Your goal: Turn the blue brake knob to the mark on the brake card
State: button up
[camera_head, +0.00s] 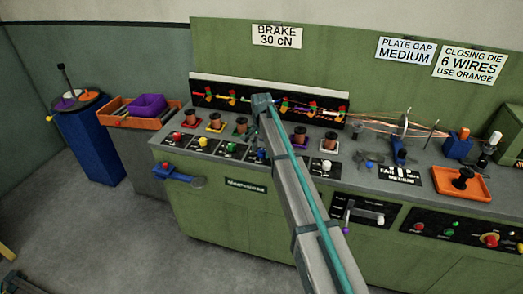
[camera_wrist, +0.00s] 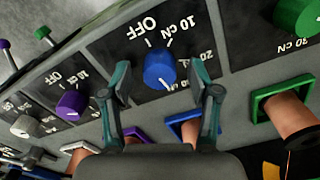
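The blue brake knob (camera_wrist: 159,70) sits on a black dial plate in the wrist view, with OFF and 10 cN marks above it and a partly hidden 20 mark to its right. A pale line on the knob points down and slightly right; which mark it meets is unclear. My gripper (camera_wrist: 160,73) is open, its fingers on either side of the knob with visible gaps. In the head view the knob (camera_head: 261,155) shows small beside my arm. The brake card (camera_head: 277,35) on the back panel reads "BRAKE 30 cN".
A purple knob (camera_wrist: 72,104) and a green knob (camera_wrist: 298,14) stand on neighbouring dials. Spools in coloured frames, such as the green frame (camera_wrist: 262,103), sit close by the fingers. In the head view, an orange tray (camera_head: 461,183) lies at the bench's right.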

aim_at(261, 150)
notch_tip(261, 150, up, 12)
dwell(0.8)
